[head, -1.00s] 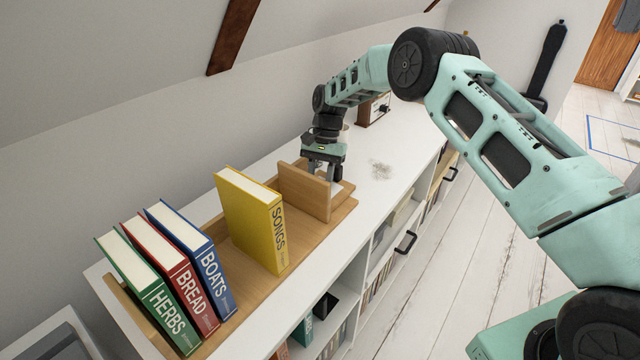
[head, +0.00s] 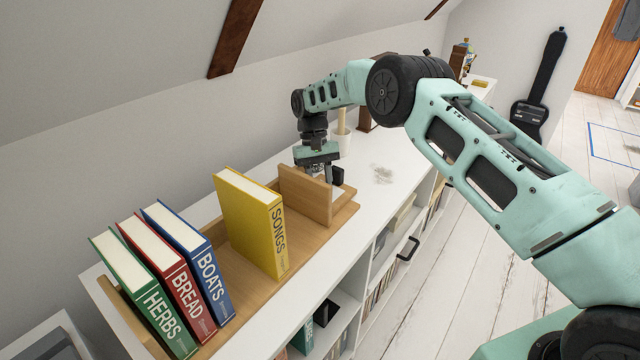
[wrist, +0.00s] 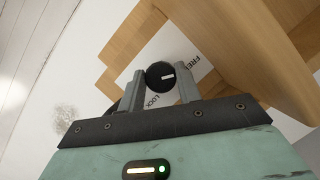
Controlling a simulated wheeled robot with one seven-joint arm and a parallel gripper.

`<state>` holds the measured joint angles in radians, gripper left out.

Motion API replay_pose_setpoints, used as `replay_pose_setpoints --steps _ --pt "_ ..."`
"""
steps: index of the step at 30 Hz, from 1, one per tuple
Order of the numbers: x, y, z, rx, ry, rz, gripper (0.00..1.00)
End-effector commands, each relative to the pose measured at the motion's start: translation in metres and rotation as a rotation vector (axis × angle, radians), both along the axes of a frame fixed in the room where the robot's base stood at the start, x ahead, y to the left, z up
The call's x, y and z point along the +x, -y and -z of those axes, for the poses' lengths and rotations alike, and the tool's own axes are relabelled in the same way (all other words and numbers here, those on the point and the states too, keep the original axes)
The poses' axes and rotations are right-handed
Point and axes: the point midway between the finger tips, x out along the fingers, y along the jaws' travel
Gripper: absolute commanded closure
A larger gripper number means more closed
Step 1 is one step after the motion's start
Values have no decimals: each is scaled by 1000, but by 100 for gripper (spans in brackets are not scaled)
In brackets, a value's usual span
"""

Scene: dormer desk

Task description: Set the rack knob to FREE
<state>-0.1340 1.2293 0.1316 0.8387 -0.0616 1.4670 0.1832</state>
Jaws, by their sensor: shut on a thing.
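The rack knob (wrist: 154,70) is round and black with a white pointer mark, and it sits on a white label plate at the end of the wooden rack (head: 345,212). In the wrist view it lies between the fingers of my gripper (wrist: 162,84), which is shut on it. FREE (wrist: 194,62) is printed to the knob's upper right and LOCK (wrist: 152,101) below it. The mark points right, closer to FREE than to LOCK. In the head view my gripper (head: 322,172) is behind the rack's end panel (head: 304,195), which hides the knob and the fingertips.
A yellow SONGS book (head: 250,222) stands on the rack near the end panel. Blue BOATS (head: 192,258), red BREAD (head: 168,280) and green HERBS (head: 145,295) lean at its near end. A white pot (head: 344,143) stands beyond my gripper. The white top beyond the rack is mostly clear.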

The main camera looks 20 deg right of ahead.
Motion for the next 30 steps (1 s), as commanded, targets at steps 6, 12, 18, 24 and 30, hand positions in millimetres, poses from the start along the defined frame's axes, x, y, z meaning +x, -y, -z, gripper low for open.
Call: replay_pose_setpoints --steps 6,12,18,24,30 --pt "1 1 -1 -1 5 -19 89" --pt "1 0 -1 -1 5 -19 89" --pt "1 0 -1 0 5 -18 44" --pt "1 0 0 0 3 -17 44" --pt "0 1 -11 0 3 -17 44"
